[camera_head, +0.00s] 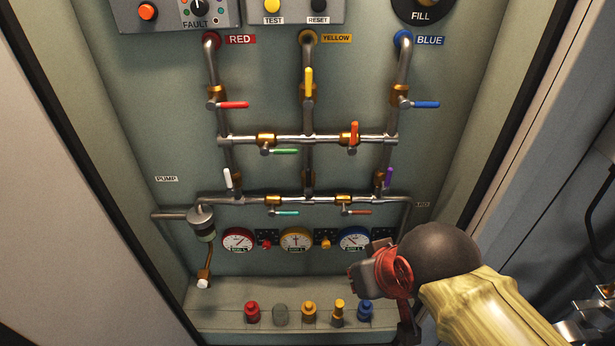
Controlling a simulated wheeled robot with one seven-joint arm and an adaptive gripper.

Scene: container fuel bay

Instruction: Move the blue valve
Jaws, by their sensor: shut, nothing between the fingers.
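The blue valve has a blue lever (425,104) that lies level and points right from its vertical pipe. Its brass body (402,91) sits on that pipe, under the BLUE label (430,40) at the upper right of the panel. My gripper (407,325) is low at the right, well below the blue valve and apart from it. Its fingers are mostly hidden behind my own wrist; it is shut and empty.
Red (234,105), yellow (309,82), green (284,151), orange (354,133) and purple (388,177) levers share the pipework. Gauges (296,239) sit below, above a ledge (220,318) with several coloured fittings. Cabinet walls close both sides. Space before the blue lever looks clear.

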